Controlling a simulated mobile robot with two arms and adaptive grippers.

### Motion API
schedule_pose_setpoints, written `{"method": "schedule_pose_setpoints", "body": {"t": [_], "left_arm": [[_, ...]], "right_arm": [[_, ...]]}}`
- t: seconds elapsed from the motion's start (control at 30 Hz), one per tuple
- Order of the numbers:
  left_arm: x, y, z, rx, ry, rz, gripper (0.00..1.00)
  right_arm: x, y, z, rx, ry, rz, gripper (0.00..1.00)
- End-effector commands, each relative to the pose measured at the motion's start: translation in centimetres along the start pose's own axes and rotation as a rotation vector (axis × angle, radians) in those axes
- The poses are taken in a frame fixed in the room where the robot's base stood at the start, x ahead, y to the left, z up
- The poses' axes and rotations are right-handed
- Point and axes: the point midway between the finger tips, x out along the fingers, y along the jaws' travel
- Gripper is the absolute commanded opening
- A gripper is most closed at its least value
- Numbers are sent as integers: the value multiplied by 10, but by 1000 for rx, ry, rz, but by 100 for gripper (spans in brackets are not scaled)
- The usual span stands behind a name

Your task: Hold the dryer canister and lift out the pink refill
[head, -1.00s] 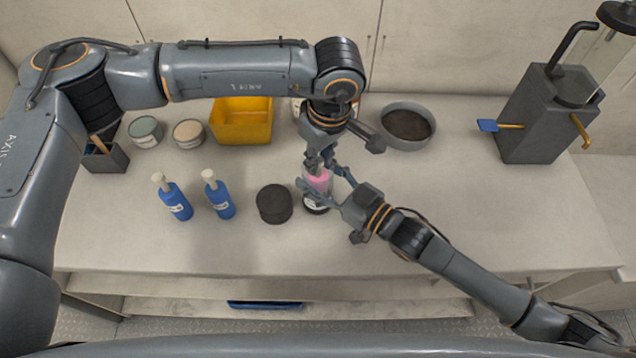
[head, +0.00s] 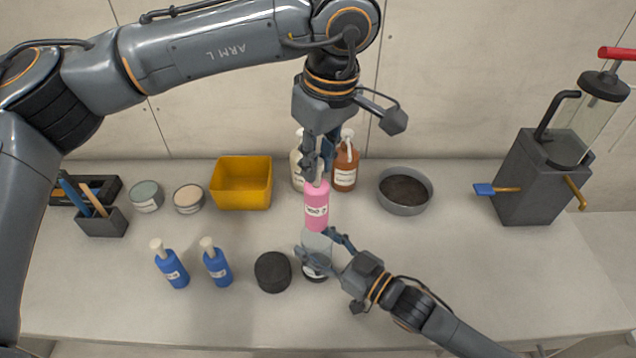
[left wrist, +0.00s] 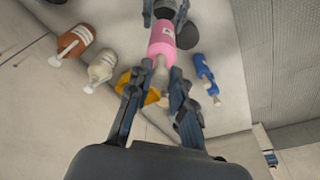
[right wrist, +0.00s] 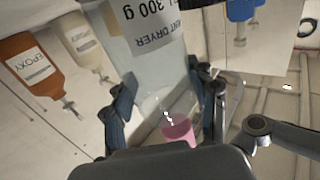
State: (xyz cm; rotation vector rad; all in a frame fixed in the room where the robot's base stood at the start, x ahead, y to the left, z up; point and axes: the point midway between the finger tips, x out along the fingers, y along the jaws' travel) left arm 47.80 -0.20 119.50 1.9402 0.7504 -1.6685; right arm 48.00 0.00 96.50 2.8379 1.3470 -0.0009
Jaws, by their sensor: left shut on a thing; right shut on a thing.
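The pink refill (head: 317,208) hangs upright from my left gripper (head: 316,172), which is shut on its narrow top; the left wrist view shows the refill (left wrist: 162,42) too. The clear dryer canister (head: 317,245) with a dark base stands on the bench directly below. My right gripper (head: 322,240) is shut around the canister's clear wall. In the head view the refill appears above the canister's rim; I cannot tell whether its lower end is fully clear. The right wrist view shows the labelled canister (right wrist: 150,45) and the refill (right wrist: 178,132) near its open end.
A round black lid (head: 273,272) lies just left of the canister. Two blue bottles (head: 216,265) stand further left. A yellow bin (head: 241,185), an amber bottle (head: 346,170) and a grey bowl (head: 404,192) stand behind. The bench right of the bowl is clear up to a dark grey pump unit.

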Motion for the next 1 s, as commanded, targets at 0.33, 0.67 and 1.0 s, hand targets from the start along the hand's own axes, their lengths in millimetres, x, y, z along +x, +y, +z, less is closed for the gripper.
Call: {"method": "schedule_pose_setpoints", "body": {"t": [0.33, 0.67, 1.0], "left_arm": [[-13, 0, -2, 1, -1, 0, 0], [-12, 0, -2, 0, 0, 0, 0], [-12, 0, -2, 0, 0, 0, 0]], "right_arm": [[0, 0, 0, 0, 0, 0, 14], [0, 0, 0, 0, 0, 0, 84], [-8, 0, 1, 0, -2, 1, 84]]}}
